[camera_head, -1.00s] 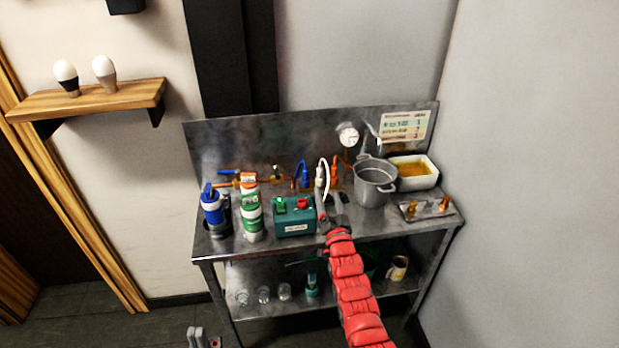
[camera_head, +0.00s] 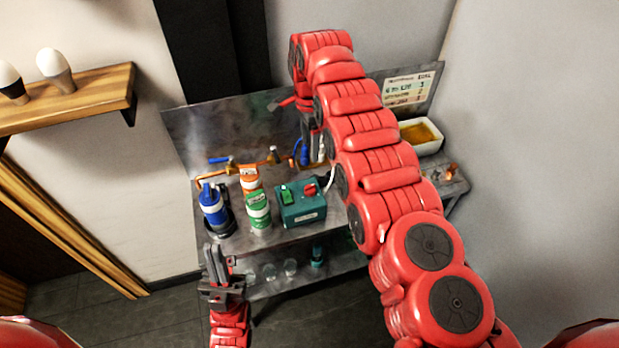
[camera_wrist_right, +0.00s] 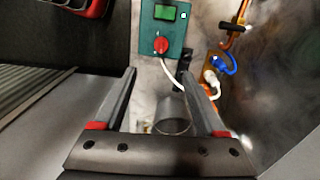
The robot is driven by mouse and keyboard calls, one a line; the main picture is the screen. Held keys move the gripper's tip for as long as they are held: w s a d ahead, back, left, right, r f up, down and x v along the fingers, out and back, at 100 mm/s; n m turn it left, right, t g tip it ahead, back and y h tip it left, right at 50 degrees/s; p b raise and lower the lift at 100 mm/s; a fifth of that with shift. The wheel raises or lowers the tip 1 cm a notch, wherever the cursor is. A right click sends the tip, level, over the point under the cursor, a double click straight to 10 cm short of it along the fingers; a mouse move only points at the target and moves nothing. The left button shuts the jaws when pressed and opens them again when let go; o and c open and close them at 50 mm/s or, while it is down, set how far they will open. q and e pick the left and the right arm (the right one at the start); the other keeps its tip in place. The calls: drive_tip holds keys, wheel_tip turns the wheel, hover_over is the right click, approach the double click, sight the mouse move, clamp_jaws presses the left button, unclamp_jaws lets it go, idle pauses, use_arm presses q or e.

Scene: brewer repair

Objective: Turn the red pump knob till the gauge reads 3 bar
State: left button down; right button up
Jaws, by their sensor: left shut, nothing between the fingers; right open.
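The red pump knob (camera_head: 310,189) sits on top of the teal pump box (camera_head: 302,212), beside a green switch. The knob also shows in the right wrist view (camera_wrist_right: 160,45), ahead of the fingertips and apart from them. My right gripper (camera_wrist_right: 160,70) is open, with nothing gripped; in the head view its arm arches over the bench and the fingers are hard to make out. My left gripper (camera_head: 216,262) is shut and empty, low in front of the bench's left part. The gauge is hidden behind my right arm, so its reading cannot be seen.
A blue bottle (camera_head: 211,209) and a green-white bottle (camera_head: 257,208) stand left of the box. A white cable (camera_wrist_right: 176,76) runs beside the box. A white tray (camera_head: 421,137) is at the right.

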sight(310, 186)
wheel_tip(310, 186, down, 16)
drive_tip(key=b, duration=1.4)
drive_tip(key=shift+r, duration=0.25)
drive_tip(key=shift+a+f, duration=0.1)
drive_tip(key=shift+f, duration=0.7)
clamp_jaws()
